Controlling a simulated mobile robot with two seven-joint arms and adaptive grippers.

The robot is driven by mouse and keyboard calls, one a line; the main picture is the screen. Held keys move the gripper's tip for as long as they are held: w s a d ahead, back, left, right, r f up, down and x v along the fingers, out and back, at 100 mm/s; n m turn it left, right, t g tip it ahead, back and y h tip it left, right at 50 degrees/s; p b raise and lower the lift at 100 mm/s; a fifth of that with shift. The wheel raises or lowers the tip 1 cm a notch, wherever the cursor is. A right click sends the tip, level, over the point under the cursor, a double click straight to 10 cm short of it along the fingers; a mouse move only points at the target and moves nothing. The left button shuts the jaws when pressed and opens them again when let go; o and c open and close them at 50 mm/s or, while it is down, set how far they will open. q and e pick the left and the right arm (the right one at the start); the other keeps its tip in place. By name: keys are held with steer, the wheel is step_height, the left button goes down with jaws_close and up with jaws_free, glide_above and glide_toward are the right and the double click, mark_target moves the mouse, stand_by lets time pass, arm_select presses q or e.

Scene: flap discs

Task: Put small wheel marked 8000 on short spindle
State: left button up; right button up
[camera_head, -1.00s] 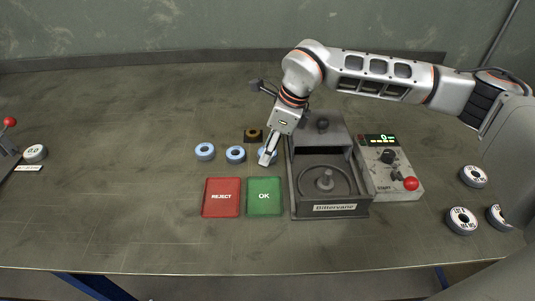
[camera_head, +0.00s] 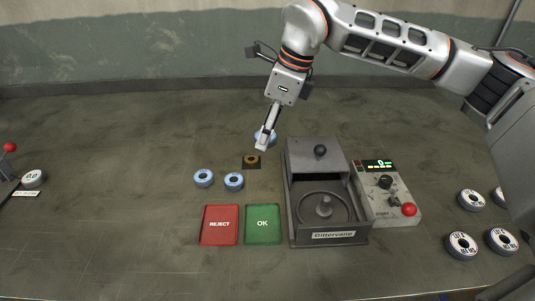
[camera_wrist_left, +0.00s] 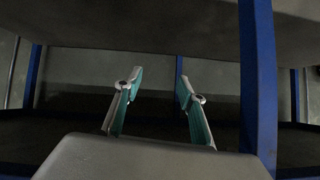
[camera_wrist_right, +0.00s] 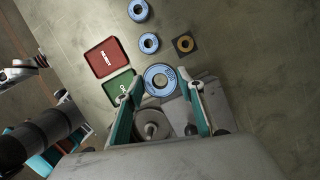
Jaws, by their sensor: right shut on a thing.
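My right gripper (camera_head: 264,140) is shut on a small blue wheel (camera_head: 270,136) and holds it up above the table, behind the grey machine. In the right wrist view the wheel (camera_wrist_right: 160,80) sits between the fingertips; its marking is too small to read. A short spindle (camera_head: 324,206) stands upright in the round well of the machine labelled Bittervane (camera_head: 333,236); no wheel is on it. Two more small blue wheels, one (camera_head: 203,177) beside the other (camera_head: 233,181), lie on the table. My left gripper (camera_wrist_left: 158,88) is open and empty in the left wrist view.
A dark block with an orange ring (camera_head: 251,160) lies behind the blue wheels. Red REJECT (camera_head: 219,225) and green OK (camera_head: 263,224) trays are left of the machine. A control box (camera_head: 387,193) with a red knob adjoins it. Several white-faced wheels (camera_head: 462,245) lie at right.

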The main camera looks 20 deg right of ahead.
step_height(320, 180, up, 5)
steer(key=s+d+f+n+p, duration=0.2)
steer(key=s+d, duration=0.1)
steer(key=s, duration=0.1)
steer(key=s+d+f+n+g+p, duration=0.1)
steer(key=s+d+f+n+p, duration=0.1)
steer(key=s, duration=0.3)
steer(key=s+d+f+n+p, duration=0.2)
steer(key=s+d+f+p, duration=0.1)
steer(key=s+d+p, duration=0.1)
steer(key=shift+s+d+f+g+y, duration=0.3)
steer(key=shift+s+d+f, duration=0.1)
steer(key=shift+s, duration=0.05)
steer(key=shift+s+d+f, duration=0.1)
steer(key=shift+f, duration=0.15)
steer(key=shift+f+b, duration=0.35)
steer(key=shift+f, duration=0.25)
steer(key=shift+f+b, duration=0.75)
steer(key=shift+f, duration=0.3)
